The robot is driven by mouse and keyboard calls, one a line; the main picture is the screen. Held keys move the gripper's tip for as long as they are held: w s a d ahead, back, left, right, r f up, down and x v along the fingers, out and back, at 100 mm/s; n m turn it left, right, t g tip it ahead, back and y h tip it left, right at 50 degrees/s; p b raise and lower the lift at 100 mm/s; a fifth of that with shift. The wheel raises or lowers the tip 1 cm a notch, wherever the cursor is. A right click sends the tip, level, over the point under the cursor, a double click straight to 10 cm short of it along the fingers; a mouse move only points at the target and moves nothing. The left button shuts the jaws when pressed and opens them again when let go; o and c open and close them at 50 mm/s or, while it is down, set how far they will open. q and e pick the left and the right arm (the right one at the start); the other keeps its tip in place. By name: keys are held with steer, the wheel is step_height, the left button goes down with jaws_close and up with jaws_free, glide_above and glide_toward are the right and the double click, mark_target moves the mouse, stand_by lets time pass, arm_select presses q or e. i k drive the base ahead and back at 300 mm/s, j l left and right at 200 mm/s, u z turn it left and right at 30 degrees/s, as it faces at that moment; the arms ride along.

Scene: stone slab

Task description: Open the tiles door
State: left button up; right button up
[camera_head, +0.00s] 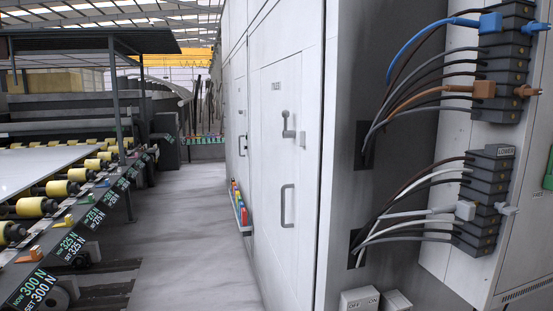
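The tiles door (278,165) is a tall pale panel in the side of a large white cabinet, left of the cabinet's near corner. A small label (276,86) near its top seems to read TILES. The door looks shut and flush with its frame. A grey latch handle (287,126) sits on its upper half, with a small plate (302,140) beside it. A dark D-shaped pull handle (288,206) is lower down. Neither of my grippers is in view.
A grey floor aisle (190,220) lies clear left of the cabinet. A roller conveyor (75,215) runs along the left. A rack of colored items (239,204) juts from the cabinet farther back. Cables (420,115) and dark connectors (485,195) fill the right side.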

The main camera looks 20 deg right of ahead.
mark_target(281, 89)
steer(key=z, duration=0.55)
steer(key=i+j+z, duration=0.15)
steer(key=i+z, duration=0.25)
steer(key=i+j+z, duration=0.15)
steer(key=z, duration=0.3)
steer(key=i+j+z, duration=0.2)
steer(key=j, duration=0.35)
steer(key=i+j+z, duration=0.1)
steer(key=i+j, duration=0.1)
steer(key=j, duration=0.05)
